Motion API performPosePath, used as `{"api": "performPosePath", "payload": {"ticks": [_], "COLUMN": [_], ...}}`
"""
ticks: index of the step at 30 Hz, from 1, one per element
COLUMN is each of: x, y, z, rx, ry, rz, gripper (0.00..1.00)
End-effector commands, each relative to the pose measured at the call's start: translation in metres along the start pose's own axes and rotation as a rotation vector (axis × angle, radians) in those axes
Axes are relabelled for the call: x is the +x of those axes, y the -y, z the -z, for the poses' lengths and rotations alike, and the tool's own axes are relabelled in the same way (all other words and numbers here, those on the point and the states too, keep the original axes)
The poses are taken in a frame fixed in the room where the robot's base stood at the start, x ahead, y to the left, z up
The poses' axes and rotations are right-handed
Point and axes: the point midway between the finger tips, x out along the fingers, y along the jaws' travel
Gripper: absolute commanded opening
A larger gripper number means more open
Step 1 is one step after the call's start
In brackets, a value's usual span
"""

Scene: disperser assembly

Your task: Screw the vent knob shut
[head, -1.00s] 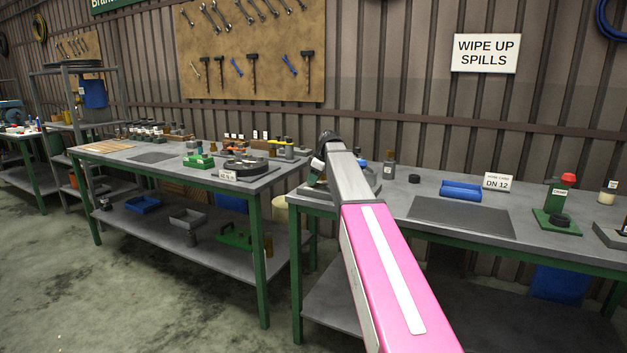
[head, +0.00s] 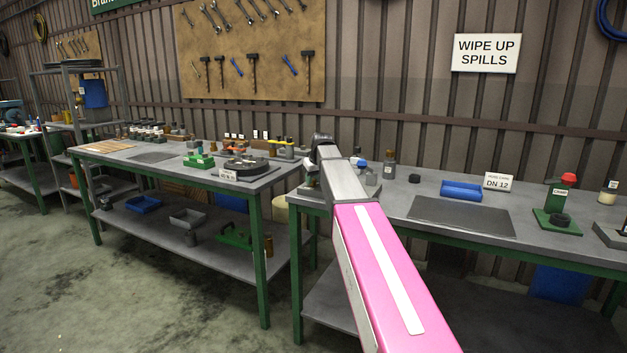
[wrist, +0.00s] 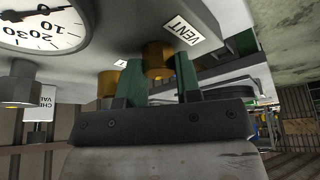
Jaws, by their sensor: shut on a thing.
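In the wrist view, the brass vent knob (wrist: 158,58) sits beside a white label reading VENT (wrist: 185,36), on a grey body. My gripper (wrist: 160,80) has its two green fingers on either side of this knob and is shut on it. The wrist picture is turned over, so the label reads upside down. How far the knob is screwed in cannot be told. In the head view my pink and grey arm covers the work spot, and the fingers are hidden.
A round dial gauge (wrist: 42,22), a second brass fitting (wrist: 107,84) and a grey cylindrical part (wrist: 18,84) are close to my gripper.

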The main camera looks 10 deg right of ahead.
Motion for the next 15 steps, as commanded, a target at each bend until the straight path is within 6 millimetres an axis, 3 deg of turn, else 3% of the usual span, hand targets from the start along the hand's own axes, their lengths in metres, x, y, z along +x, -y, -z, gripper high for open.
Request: {"api": "performPosePath", "payload": {"ticks": [15], "x": [0.0002], "y": [0.0025], "z": [0.0008], "rx": [0.450], "ry": [0.001], "rz": [-0.188], "gripper": [0.08]}}
